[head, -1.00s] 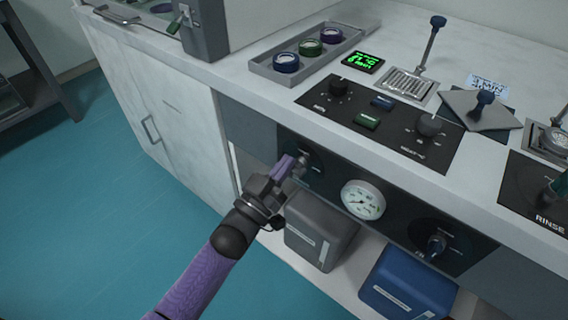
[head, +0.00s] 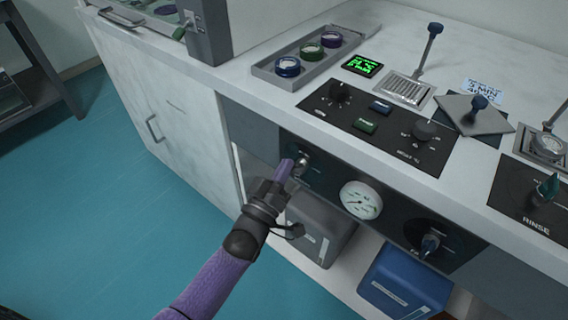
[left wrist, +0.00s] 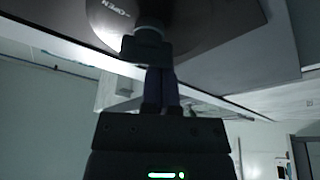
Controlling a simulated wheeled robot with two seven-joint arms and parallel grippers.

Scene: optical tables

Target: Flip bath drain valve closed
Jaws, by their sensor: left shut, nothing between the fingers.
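A round dark valve plate with a small metal handle (head: 302,163) is on the left of the black front panel, below the counter edge. My left gripper (head: 284,170), with purple fingers, is shut at this handle with nothing between the fingers. In the left wrist view, the dark fingertips (left wrist: 160,72) meet or nearly meet the handle (left wrist: 147,47); I cannot tell if they touch. The plate (left wrist: 105,15) behind it reads "OPEN". A second valve (head: 430,245) is on the panel's right. I cannot read which valve is labelled the bath drain. My right gripper is out of view.
A white gauge (head: 361,200) sits between the valves. A grey bin (head: 325,228) and a blue bin (head: 405,280) stand on the shelf below. A control panel (head: 375,125) and a tray of rings (head: 300,60) are on the counter above. The floor at left is free.

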